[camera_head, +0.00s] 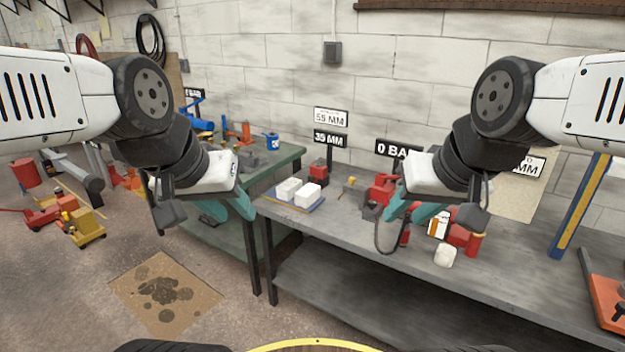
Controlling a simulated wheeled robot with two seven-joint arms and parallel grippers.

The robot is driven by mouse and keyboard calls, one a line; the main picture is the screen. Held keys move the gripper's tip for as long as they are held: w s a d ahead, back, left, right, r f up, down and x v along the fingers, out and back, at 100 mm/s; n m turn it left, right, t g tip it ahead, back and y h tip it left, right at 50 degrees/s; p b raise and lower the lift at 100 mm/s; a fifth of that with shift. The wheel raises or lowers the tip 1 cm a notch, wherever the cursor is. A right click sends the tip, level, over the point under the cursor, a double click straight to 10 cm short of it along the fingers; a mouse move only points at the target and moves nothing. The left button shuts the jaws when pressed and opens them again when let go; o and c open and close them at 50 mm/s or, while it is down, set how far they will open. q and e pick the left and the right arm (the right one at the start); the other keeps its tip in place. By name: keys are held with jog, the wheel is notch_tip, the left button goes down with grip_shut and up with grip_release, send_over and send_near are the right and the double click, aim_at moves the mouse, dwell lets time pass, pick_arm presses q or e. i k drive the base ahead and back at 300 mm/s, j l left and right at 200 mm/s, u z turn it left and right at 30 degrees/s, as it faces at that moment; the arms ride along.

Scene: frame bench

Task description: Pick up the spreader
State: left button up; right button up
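A red tool (379,190) stands on the grey bench beside my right gripper; it may be the spreader, but its shape is partly hidden. A dark hose (377,236) loops down in front of it. My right gripper (412,212), with teal fingers, is just right of the red tool and overlaps it in the picture; I cannot tell if they touch. My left gripper (228,210) hangs in front of the green bench, away from the red tool, with nothing visible in it. The finger gaps of both grippers are unclear.
The grey bench (330,228) also holds white blocks (297,192) on a blue tray, a white block (444,255) and red cylinders (464,239) at right. The green bench (277,161) stands behind left. Tools and a yellow jack (84,228) lie on the left floor.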

aim_at(318, 170)
jog(key=i+j, duration=0.15)
jog(key=i, duration=0.45)
jog(key=i+j, duration=0.15)
jog(key=i, duration=0.45)
jog(key=i+j+u, duration=0.1)
jog(key=i, duration=0.55)
